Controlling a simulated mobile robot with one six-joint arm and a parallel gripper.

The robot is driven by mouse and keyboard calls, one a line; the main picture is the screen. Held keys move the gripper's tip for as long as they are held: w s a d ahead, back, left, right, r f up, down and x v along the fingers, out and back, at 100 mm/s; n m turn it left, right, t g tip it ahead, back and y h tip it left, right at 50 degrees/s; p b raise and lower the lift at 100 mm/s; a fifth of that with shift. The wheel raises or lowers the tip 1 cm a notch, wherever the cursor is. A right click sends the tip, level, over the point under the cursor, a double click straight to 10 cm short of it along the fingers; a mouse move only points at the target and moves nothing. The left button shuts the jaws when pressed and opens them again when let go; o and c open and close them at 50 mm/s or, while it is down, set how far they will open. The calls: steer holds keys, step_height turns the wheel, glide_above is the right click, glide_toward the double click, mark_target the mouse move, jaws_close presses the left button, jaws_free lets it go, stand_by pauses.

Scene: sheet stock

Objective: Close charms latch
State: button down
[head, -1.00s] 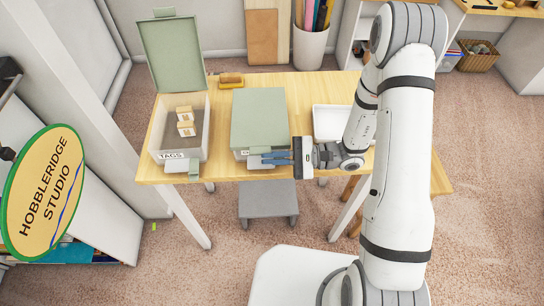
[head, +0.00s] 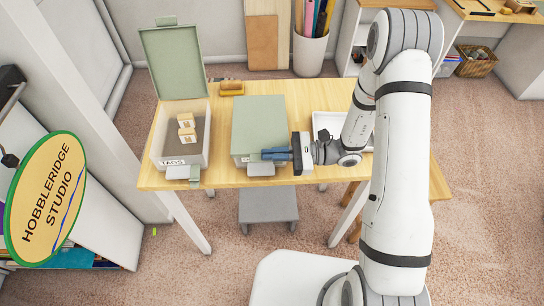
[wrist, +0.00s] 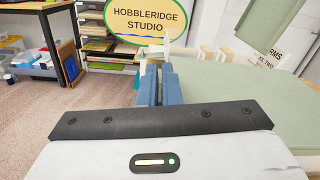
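The middle box (head: 259,122) is grey-green with its lid down, on the wooden table. Its front label is mostly hidden, so I cannot read its name. A pale latch tab (head: 261,170) sticks out at the lower front of this box. My gripper (head: 262,155) comes in from the right, its blue fingers lying across the box's front, just above the tab in the head view. I cannot tell if they touch it. In the wrist view the fingers (wrist: 160,85) are close together, with nothing visible held between them.
A box labelled TAGS (head: 196,158) stands open on the left, with small cartons inside and its lid raised. A white tray (head: 328,118) is to the right, partly behind my arm. A yellow-brown block (head: 231,88) lies at the back. A grey step stool (head: 268,207) is below.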

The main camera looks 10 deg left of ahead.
steer(key=shift+w+a+m, duration=0.15)
steer(key=shift+w+m, duration=0.45)
steer(key=shift+m, duration=0.5)
steer(key=c, duration=1.6)
jaws_free()
steer(key=b+v, duration=0.2)
steer(key=v, duration=0.6)
steer(key=shift+s+a, duration=0.1)
